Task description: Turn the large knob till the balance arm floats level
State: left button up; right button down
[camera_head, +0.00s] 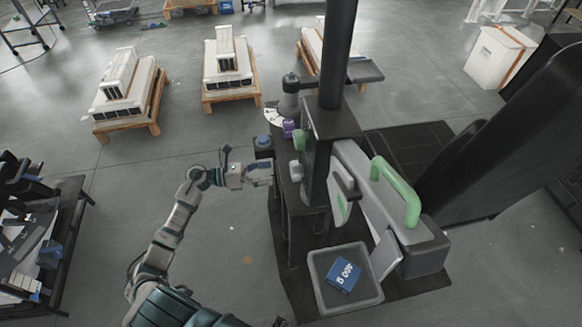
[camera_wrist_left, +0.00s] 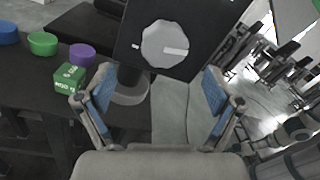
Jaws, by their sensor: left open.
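The large knob (camera_wrist_left: 165,44) is pale grey with a scalloped rim and a white bar. My left gripper (camera_head: 270,173) is open beside the dark column stand and also shows in the wrist view (camera_wrist_left: 158,95). Its blue-padded fingers are spread, with the knob beyond them and nothing between. A thick grey arm (camera_head: 355,180) with a green handle (camera_head: 397,190) is on the column; I cannot tell whether it is level. My right gripper is out of view.
A grey tray (camera_head: 318,262) holds a blue block (camera_head: 344,274). Blue (camera_wrist_left: 8,33), green (camera_wrist_left: 43,44) and purple (camera_wrist_left: 82,54) round pieces and a green cube (camera_wrist_left: 69,79) stand on a dark surface left of the fingers. Floor left of the stand is open.

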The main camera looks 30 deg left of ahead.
aim_at(292, 171)
pick_arm(q)
jog(key=x, duration=0.4)
jog(key=p+x, duration=0.1)
jog(key=x, duration=0.3)
jog(key=shift+s+d+r, duration=0.15)
jog(key=shift+s, duration=0.1)
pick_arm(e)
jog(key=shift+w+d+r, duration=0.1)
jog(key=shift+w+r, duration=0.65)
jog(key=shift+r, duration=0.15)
pick_arm(q)
jog(key=shift+a, duration=0.35)
jog(key=c, duration=1.1)
jog(key=shift+s+d, duration=0.1)
jog(key=shift+d, duration=0.05)
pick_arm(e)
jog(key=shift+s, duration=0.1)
